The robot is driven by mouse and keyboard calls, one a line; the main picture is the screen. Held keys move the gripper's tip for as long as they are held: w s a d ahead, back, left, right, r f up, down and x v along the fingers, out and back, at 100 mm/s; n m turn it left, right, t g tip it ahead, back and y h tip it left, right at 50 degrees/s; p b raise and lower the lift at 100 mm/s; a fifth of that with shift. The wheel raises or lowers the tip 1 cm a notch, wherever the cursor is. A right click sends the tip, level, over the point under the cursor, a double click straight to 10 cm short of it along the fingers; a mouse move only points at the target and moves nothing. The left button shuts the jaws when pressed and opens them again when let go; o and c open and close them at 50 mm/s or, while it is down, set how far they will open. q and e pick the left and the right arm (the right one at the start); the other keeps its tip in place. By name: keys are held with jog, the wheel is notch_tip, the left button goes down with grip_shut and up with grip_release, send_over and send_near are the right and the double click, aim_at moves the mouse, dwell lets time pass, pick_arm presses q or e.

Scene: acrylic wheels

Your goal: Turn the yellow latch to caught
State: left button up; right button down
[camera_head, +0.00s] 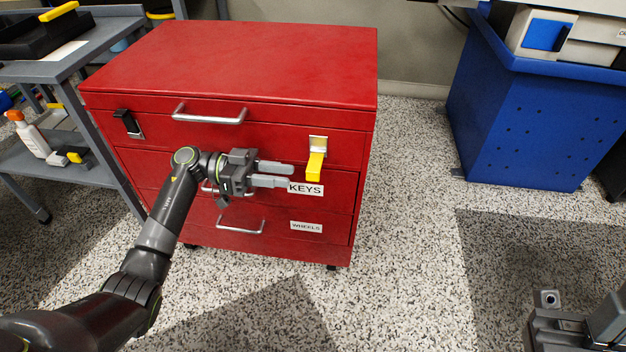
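The yellow latch (315,167) is on the front of the red cabinet (235,62), at the right below the lid edge. Its handle hangs down and juts out from a silver plate (318,142). My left gripper (292,176) is just left of the latch, its two grey fingers pointing right. A gap shows between the fingers, and nothing is in it. The fingertips look apart from the latch, just above the KEYS label. A small part of what looks like my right gripper (575,330) shows at the bottom right corner; its opening is unclear.
A black latch (128,123) is at the cabinet's front left. Silver handles (209,116) jut from the drawers, one partly behind my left gripper. A grey shelf cart (62,70) stands left. A blue bin (530,115) stands right. The speckled floor (410,220) between is clear.

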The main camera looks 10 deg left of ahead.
aim_at(313, 180)
pick_arm(q)
jog(key=d+b, duration=0.1)
jog(key=d, duration=0.6)
jog(key=shift+d, duration=0.1)
grip_shut()
